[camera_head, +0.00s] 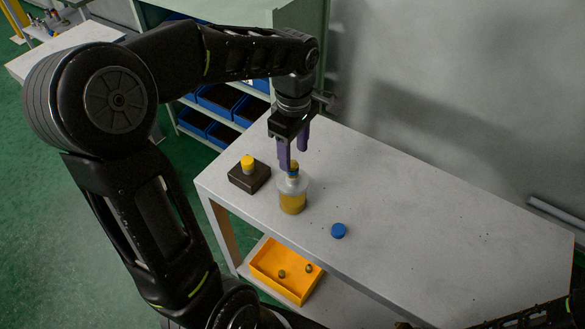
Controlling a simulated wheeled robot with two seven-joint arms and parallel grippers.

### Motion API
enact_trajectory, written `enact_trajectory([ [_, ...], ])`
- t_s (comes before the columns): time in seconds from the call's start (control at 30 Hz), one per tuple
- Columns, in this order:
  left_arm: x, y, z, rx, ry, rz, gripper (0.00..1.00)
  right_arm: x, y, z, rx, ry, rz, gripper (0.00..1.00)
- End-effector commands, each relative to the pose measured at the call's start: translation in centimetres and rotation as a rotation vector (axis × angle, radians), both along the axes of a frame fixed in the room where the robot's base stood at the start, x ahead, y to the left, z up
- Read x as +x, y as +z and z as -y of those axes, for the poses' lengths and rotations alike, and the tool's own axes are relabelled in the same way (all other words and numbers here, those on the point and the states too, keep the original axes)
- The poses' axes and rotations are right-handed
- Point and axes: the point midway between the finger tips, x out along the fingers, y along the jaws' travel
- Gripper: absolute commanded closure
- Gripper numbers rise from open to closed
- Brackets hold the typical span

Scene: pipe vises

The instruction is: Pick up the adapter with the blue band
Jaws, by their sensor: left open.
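My right gripper is not in view.
On the grey table (430,200), a dark block (249,180) with a yellow piece (247,162) stands left of the jar. A blue cap (338,230) lies to its right. Below is an orange bin (262,272) with small parts. The table's right side is clear.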

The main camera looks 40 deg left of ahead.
Motion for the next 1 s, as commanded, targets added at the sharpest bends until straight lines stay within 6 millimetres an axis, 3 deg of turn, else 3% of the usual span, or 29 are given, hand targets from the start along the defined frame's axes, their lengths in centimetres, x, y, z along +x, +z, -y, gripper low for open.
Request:
enact_trajectory([
  [0.4,0.0,-4.8,-0.4,0.0,0.001,-0.002,0.48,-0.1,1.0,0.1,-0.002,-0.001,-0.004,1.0],
  [1.0,0.1,-5.0,-0.4,0.0,0.0,-0.001,0.48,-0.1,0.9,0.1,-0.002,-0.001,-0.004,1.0],
])
